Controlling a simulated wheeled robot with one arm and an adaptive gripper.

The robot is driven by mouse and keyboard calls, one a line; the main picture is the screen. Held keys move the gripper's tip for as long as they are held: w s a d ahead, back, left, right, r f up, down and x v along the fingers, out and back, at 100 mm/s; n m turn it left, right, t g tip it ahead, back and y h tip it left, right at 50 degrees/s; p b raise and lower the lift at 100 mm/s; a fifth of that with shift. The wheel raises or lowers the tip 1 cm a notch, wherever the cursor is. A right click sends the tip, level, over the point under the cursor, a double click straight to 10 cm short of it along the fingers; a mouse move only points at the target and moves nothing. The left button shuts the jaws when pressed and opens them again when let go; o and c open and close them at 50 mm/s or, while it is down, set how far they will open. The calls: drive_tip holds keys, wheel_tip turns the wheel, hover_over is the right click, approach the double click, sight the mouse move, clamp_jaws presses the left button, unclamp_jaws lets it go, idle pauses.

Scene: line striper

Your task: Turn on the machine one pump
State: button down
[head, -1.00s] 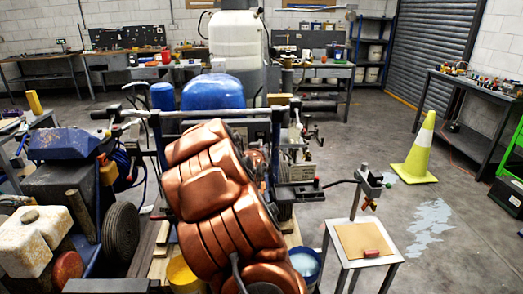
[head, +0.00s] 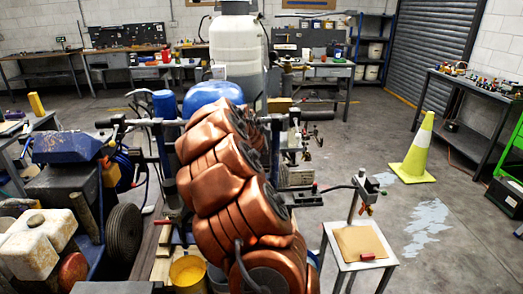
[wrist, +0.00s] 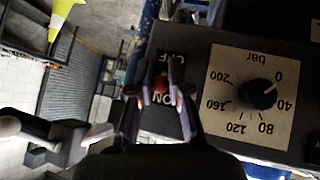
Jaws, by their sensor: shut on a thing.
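In the wrist view, a dark control panel (wrist: 195,45) carries a switch with a red tip (wrist: 160,84) between printed labels that appear to read OFF and ON. My gripper (wrist: 159,76) has its two fingers on either side of the red switch and is shut on it. The switch's exact position is partly hidden by the fingers. A black pressure knob (wrist: 258,94) on a pale bar dial (wrist: 248,100) sits right of it. In the head view, my copper arm hides the gripper and the panel. A machine with a blue tank (head: 214,92) stands behind my arm.
Another machine with a black wheel (head: 123,234) and a whitish tank (head: 35,240) stands at the left. A yellow bucket (head: 187,272) is below my arm. A small stand (head: 362,245) and a yellow cone (head: 419,150) are at the right, with open floor around them.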

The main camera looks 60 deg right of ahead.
drive_tip(key=shift+w+d+r+y, duration=0.15)
drive_tip(key=shift+w+r+y, duration=0.15)
drive_tip(key=shift+r, duration=0.3)
drive_tip(key=c, duration=1.4)
unclamp_jaws()
drive_tip(key=o, duration=0.3)
drive_tip(key=shift+s+f, duration=0.15)
drive_tip(key=shift+f, duration=0.15)
drive_tip(key=v, duration=1.2)
